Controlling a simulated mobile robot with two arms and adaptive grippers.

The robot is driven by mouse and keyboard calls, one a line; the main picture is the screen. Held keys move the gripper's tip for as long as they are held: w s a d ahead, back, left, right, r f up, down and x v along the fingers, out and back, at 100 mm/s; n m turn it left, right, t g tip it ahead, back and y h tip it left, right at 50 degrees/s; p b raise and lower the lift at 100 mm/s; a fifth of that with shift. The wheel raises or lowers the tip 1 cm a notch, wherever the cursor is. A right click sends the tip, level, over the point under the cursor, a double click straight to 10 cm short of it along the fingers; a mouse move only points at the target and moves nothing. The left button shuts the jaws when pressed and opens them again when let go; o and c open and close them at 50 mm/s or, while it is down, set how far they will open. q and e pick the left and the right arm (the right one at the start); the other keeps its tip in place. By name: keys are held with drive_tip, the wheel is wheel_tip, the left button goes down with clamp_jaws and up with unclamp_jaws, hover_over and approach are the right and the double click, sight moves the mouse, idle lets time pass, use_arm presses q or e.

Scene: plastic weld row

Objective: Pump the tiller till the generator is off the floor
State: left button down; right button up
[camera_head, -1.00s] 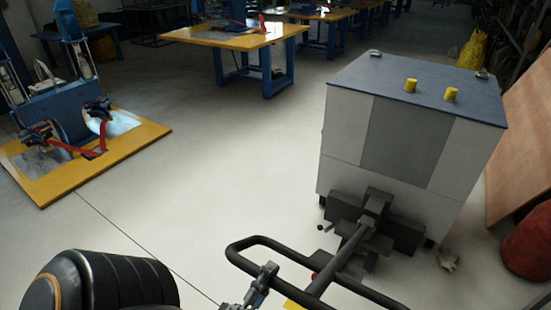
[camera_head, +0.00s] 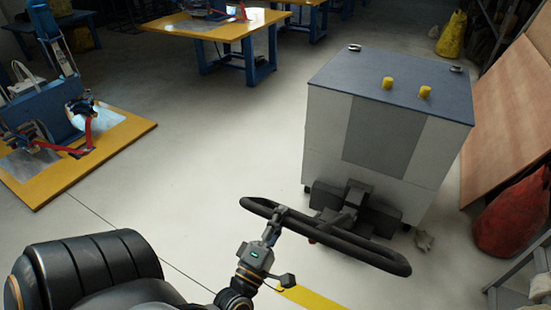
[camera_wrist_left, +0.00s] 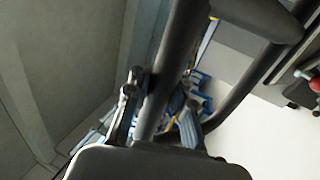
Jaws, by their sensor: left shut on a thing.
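The generator (camera_head: 385,135) is a grey-white box with a dark blue top and two yellow caps, standing at the right of the head view. The dark pump block of the jack (camera_head: 360,208) sits against its near face. The tiller (camera_head: 345,243) is a black loop handle in front of it. My left gripper (camera_head: 277,215) is shut on the left part of the loop. In the left wrist view the black tiller bar (camera_wrist_left: 175,65) runs between the gripper's fingers (camera_wrist_left: 157,110). The gap under the generator is too small to judge. My right gripper is not in view.
A red sack (camera_head: 512,215) and a leaning wooden board (camera_head: 510,120) stand right of the generator. A yellow-edged platform with blue equipment (camera_head: 100,158) is at the left. A yellow-topped table (camera_head: 212,27) stands behind. The floor between is clear.

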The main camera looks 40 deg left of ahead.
use_arm(q)
drive_tip(key=r+x, duration=0.2)
drive_tip(key=x, duration=1.3)
drive_tip(key=s+r+x, duration=0.1)
drive_tip(key=r+x, duration=0.2)
drive_tip(key=x, duration=1.2)
drive_tip(key=s+r+x, duration=0.1)
drive_tip(key=r+x, duration=0.1)
drive_tip(key=x, duration=1.4)
drive_tip(key=shift+s+d+r+p, duration=0.2)
drive_tip(key=shift+d+r+p, duration=0.15)
drive_tip(key=shift+d+p, duration=0.05)
